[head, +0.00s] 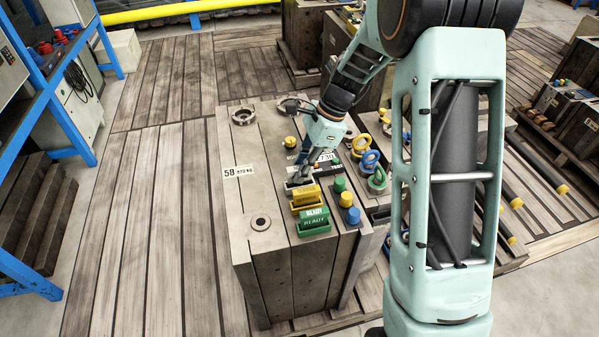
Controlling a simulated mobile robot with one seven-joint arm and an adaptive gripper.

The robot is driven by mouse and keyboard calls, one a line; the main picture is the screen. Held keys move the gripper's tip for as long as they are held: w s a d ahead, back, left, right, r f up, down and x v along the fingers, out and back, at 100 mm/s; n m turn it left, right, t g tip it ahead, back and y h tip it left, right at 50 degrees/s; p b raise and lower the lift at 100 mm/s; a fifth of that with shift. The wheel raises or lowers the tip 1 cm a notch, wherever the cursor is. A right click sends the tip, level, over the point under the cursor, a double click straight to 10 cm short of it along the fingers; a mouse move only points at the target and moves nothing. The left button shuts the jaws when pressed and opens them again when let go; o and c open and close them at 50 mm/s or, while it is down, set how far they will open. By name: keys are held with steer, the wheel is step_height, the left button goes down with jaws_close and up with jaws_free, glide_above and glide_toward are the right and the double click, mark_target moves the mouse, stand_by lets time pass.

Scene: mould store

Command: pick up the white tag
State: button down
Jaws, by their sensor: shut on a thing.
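My gripper (303,171) reaches down to the top of the grey mould block (262,200), behind the yellow tag (304,195). It is shut on a small pale thing, which I take to be the white tag (296,184). The fingers and the small size hide most of it, and I cannot tell whether it is clear of its holder. In front of the yellow tag is a green tag (314,218) marked READY, in a green holder.
Green, yellow and blue pegs (346,199) stand close to the right of the tags. Several lifting rings (370,161) stand further right. A 58 label (239,171) lies on the block's left. A blue rack (62,112) stands at the left; the plank floor (150,220) between is clear.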

step_height(320, 180, up, 3)
steer(key=shift+f, duration=0.1)
steer(key=s+d+r+p, duration=0.2)
steer(key=s+d+r, duration=0.6)
steer(key=s, duration=0.3)
steer(key=shift+s+d+r, duration=0.15)
steer(key=shift+r, duration=0.55)
steer(key=w+d+n+g+h, duration=0.2)
steer(key=w+n+g+h, duration=0.2)
steer(key=w+n, duration=0.75)
steer(key=s+r+n+p, duration=0.4)
steer(key=r+p, duration=0.4)
steer(key=p, duration=1.1)
steer(key=shift+s+r, duration=0.15)
steer(key=shift+s, duration=0.4)
